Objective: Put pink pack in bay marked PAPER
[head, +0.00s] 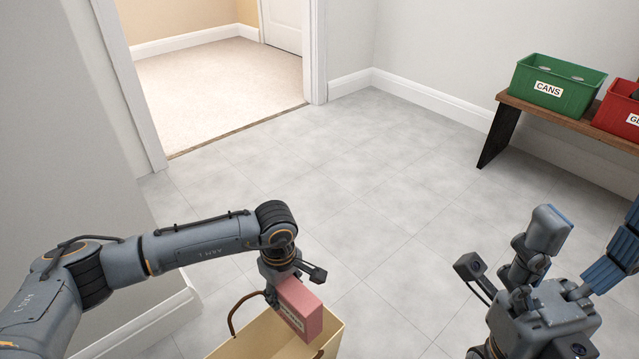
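The pink pack (303,308) is a small box with a pale label low on its side. It hangs tilted under my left gripper (284,289), over the mouth of a cream open-topped container. My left gripper looks shut on the pack; one finger shows at its left side and the other is hidden. My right gripper (590,228) is at the lower right, fingers spread upward with blue pads, open and empty. No bay marked PAPER is in view.
The cream container (332,340) has a brown handle and is cut off below. A green CANS bin (552,89) and a red bin (618,112), label cut off, stand on a wooden bench (527,107). The tiled floor between is clear. A doorway opens at upper left.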

